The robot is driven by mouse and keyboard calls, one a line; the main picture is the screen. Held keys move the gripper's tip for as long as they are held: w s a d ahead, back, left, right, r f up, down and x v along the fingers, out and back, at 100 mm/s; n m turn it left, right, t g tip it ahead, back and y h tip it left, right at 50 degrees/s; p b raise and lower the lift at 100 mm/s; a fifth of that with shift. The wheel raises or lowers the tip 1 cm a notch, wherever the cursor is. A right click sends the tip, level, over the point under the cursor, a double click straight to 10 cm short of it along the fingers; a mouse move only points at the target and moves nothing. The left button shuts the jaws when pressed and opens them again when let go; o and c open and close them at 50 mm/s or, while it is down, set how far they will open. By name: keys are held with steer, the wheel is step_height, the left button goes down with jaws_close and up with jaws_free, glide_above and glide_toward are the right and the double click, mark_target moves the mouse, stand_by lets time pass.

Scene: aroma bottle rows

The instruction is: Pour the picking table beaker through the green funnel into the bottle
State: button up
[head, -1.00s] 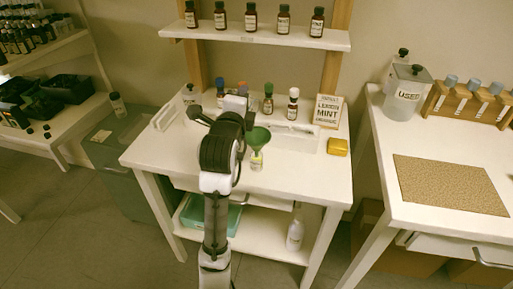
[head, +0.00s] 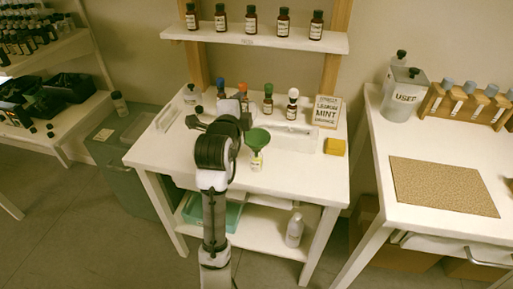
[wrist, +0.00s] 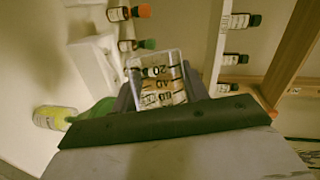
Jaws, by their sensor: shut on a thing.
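My gripper (wrist: 160,100) is shut on a clear beaker (wrist: 155,62) with dark printed markings, seen in the wrist view. In the head view my arm hides the beaker and the fingertips. The green funnel (head: 257,138) sits on top of a small bottle (head: 257,161) with a pale yellow label, on the white table right of my arm. In the wrist view the funnel (wrist: 98,110) is partly hidden by my gripper, and the bottle (wrist: 54,118) lies to its left. The beaker is apart from the funnel. I cannot tell how much liquid it holds.
Bottles with orange, green and white caps (head: 293,104) stand behind the funnel, near a mint sign (head: 326,112) and a yellow block (head: 335,147). A shelf (head: 255,38) with several brown bottles is above. The table's front right (head: 305,180) is clear.

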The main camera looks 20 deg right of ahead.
steer(key=shift+w+a+n+g+p, duration=0.25)
steer(key=shift+n+p, duration=0.35)
steer(key=shift+p, duration=0.3)
steer(key=shift+w+f+n+g+p, duration=0.15)
steer(key=shift+f+n+g+p, duration=0.2)
steer(key=shift+n+g+p, duration=0.7)
steer(key=shift+a+f+n+h+p, duration=0.1)
steer(key=shift+f+n+h+p, duration=0.2)
steer(key=shift+p, duration=0.3)
steer(key=shift+w+f, duration=0.1)
steer(key=shift+f, duration=0.1)
steer(key=shift+w+a+f+n+g+h+p, duration=0.2)
steer(key=shift+w+f+n+g+p, duration=0.15)
steer(key=shift+f+n, duration=0.35)
steer(key=shift+w+a+f+n+g+h+p, duration=0.25)
steer(key=shift+f+n+g+p, duration=0.2)
steer(key=shift+f+n, duration=0.25)
steer(key=shift+w+a+f+n+g+h+p, duration=0.15)
steer(key=shift+w+a+f+n+g+p, duration=0.1)
steer(key=shift+f+n+g+p, duration=0.4)
steer(key=shift+f+t, duration=0.15)
steer(key=shift+t, duration=0.1)
